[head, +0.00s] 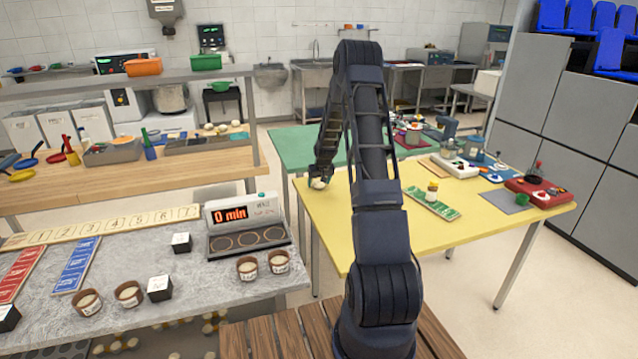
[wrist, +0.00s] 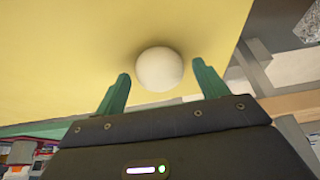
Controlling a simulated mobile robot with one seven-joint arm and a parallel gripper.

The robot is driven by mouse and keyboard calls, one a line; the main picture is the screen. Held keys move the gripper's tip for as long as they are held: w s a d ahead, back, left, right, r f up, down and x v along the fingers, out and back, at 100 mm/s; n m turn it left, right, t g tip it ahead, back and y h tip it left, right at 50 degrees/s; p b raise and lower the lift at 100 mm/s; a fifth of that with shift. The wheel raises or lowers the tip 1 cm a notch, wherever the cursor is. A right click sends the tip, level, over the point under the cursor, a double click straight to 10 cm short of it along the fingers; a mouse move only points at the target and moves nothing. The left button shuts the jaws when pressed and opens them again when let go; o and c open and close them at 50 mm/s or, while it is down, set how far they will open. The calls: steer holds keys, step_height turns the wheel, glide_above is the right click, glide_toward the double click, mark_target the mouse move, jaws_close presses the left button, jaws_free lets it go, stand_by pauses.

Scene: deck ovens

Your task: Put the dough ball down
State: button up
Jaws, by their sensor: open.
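The dough ball (wrist: 160,69) is pale and round. In the wrist view it rests on the yellow table top (wrist: 60,60), between and just beyond the tips of my green fingers. My gripper (wrist: 160,82) is open, with a gap visible on both sides of the ball. In the head view my gripper (head: 322,178) points down at the left edge of the yellow table (head: 370,215), and the dough ball (head: 318,184) shows small beneath it.
A green board (head: 434,204) with a small jar stands right of my arm on the yellow table. A red device (head: 538,190) and a grey mat (head: 505,203) lie further right. The grey counter (head: 200,290) at left holds cups and a timer display (head: 232,214).

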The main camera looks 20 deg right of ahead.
steer(key=s+a+r, duration=0.4)
steer(key=s+r, duration=0.9)
steer(key=r, duration=0.3)
steer(key=s+a+r, duration=0.4)
steer(key=s+r, duration=0.8)
steer(key=r, duration=0.4)
steer(key=s+a+r, duration=0.2)
steer(key=s, duration=1.2)
steer(key=s+a+r, duration=0.2)
steer(key=s, duration=1.3)
steer(key=shift+r, duration=0.2)
